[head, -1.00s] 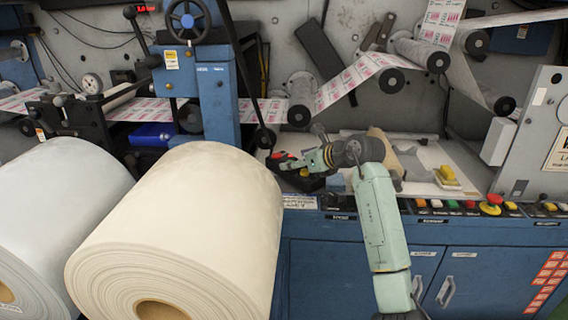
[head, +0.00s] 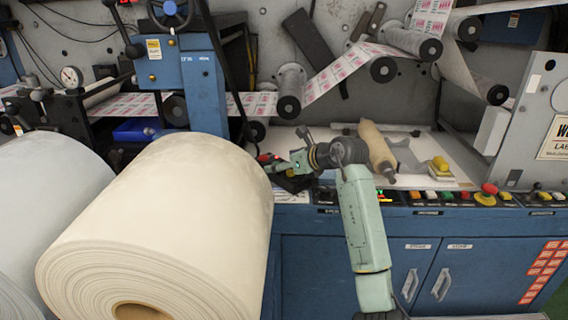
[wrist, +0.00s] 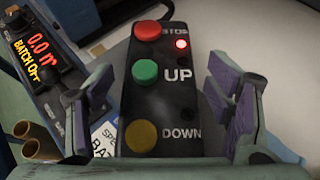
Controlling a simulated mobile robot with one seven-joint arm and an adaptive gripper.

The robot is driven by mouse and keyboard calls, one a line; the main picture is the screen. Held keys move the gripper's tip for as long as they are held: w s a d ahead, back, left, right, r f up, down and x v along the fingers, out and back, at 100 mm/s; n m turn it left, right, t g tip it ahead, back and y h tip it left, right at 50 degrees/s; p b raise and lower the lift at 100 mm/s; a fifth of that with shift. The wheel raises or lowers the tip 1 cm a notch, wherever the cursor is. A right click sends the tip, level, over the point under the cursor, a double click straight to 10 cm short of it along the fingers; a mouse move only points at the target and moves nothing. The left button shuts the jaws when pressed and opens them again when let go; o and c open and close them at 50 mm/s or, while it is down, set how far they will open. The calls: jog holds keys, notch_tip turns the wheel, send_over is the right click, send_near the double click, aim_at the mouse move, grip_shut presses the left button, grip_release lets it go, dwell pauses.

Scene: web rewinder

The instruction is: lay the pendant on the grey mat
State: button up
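The pendant (wrist: 163,90) is a black box with a red STOP, green UP and yellow DOWN button and a lit red lamp. It fills the middle of the wrist view. My gripper (wrist: 160,108) is open, with one finger on each side of the pendant and a visible gap at both. In the head view my gripper (head: 284,167) is at the left end of the white worktop, beside the large cream roll, which partly hides that spot. A grey flat patch (head: 406,155) on the worktop may be the grey mat; a tan roller partly covers it from view.
The cream roll (head: 165,215) stands close to my gripper's left. A batch display box (wrist: 42,60) is left of the pendant. On the worktop are the tan roller (head: 377,148) and a yellow-handled block (head: 440,168). A button row (head: 445,197) lines the front edge.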

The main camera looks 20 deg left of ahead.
jog(key=shift+o, duration=0.6)
jog(key=shift+r, duration=0.1)
jog(key=b+v, duration=0.3)
jog(key=v, duration=0.9)
